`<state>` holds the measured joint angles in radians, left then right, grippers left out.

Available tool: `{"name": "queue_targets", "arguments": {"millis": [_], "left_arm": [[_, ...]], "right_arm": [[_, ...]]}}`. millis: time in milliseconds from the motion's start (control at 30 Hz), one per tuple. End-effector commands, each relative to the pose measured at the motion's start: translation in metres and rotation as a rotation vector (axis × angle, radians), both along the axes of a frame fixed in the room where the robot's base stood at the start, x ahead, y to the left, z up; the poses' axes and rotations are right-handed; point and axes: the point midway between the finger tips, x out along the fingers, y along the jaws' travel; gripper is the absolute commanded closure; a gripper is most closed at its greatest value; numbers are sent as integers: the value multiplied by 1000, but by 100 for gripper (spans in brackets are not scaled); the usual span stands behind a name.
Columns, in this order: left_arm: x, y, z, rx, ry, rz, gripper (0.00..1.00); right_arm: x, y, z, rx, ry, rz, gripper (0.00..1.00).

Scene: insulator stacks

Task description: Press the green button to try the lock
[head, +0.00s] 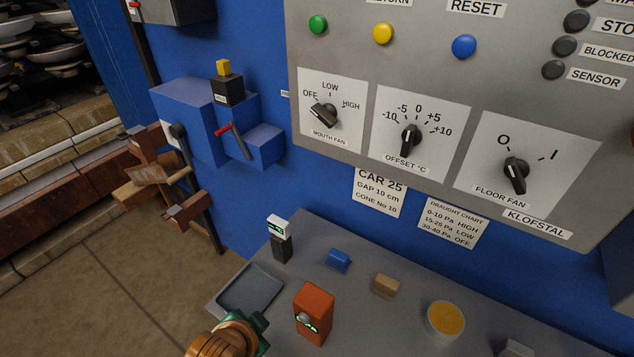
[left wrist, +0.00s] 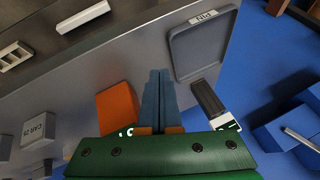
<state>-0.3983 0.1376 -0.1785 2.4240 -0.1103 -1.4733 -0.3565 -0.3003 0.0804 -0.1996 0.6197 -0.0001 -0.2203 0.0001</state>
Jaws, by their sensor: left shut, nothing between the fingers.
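The green button (head: 318,25) is a round knob at the upper left of the grey control panel (head: 345,50). A yellow button (head: 383,34) and a blue button (head: 464,46) sit to its right. My left gripper (head: 258,328) is at the bottom of the head view, low over the grey shelf and well below the green button. In the left wrist view its blue fingers (left wrist: 160,85) are together and empty, beside the orange box. The green button does not show in the left wrist view. My right gripper is in neither view.
On the shelf (head: 390,325) stand an orange box (head: 314,312), a grey tray (head: 250,288), a black-and-white device (head: 280,240), small blocks and a yellow-filled cup (head: 446,319). A blue fixture with a red-tipped lever (head: 235,143) juts out left of the panel.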

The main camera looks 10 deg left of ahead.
Motion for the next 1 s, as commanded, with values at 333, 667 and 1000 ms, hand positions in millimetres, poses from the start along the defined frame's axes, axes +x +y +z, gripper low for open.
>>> {"name": "queue_targets", "arguments": {"millis": [333, 667, 1000], "left_arm": [[92, 4, 97, 506, -344, -419, 100], [151, -1, 276, 1499, -604, -703, 100], [126, -17, 431, 2450, -407, -536, 100]], "right_arm": [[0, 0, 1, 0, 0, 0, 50], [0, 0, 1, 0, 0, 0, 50], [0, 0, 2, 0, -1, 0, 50]]}}
